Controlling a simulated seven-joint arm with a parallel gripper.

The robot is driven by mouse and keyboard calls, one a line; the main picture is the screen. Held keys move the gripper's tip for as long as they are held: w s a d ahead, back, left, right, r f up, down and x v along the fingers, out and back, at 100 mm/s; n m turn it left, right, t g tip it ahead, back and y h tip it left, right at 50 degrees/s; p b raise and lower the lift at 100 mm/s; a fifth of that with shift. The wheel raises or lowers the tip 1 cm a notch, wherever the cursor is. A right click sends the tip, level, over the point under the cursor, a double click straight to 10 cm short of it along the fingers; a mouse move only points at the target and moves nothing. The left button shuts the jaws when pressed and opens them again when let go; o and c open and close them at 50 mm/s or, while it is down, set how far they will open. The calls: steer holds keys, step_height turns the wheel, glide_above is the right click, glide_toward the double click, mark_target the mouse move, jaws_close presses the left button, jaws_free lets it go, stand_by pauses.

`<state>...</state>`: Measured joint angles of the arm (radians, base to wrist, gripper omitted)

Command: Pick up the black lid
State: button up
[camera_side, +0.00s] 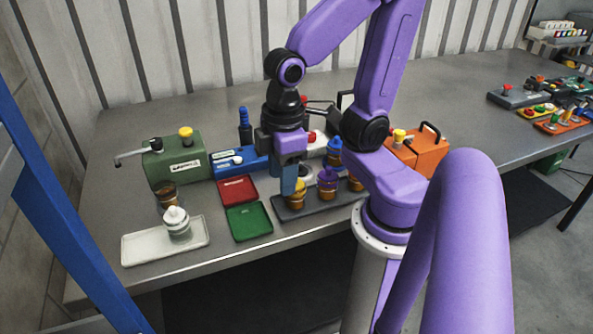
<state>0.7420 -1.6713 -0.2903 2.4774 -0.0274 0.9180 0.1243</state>
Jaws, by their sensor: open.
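My gripper (296,180) points down over the left end of a dark grey tray (310,210). Its jaws are open, with the fingertips around or just beside the top of an amber jar (297,200) standing there. The fingers cover that jar's top, so I cannot tell its lid or whether they touch it. I cannot clearly pick out a black lid. A purple-topped jar (327,182) and a yellow-topped jar (355,182) stand to the right on the same tray.
A blue-topped bottle (334,150) stands behind the tray. Red (238,190) and green (249,222) trays lie left of it. A green dispenser (176,162), an amber jar (167,200) and a white tray (140,248) with a white-topped jar (177,228) are farther left. An orange box (417,154) stands right.

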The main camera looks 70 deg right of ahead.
steer(key=w+d+r+m+h, duration=0.15)
steer(key=w+d+m, duration=0.25)
steer(key=w+m, duration=0.9)
steer(key=m+g+h, duration=0.1)
steer(key=m+h, duration=0.1)
steer(key=m, duration=1.5)
glide_above(300, 164)
steer(key=a, duration=0.3)
steer(key=f, duration=0.9)
steer(key=shift+w+d+f, duration=0.15)
steer(key=shift+d, duration=0.1)
steer(key=shift+x, duration=2.8)
steer(key=shift+d, duration=0.15)
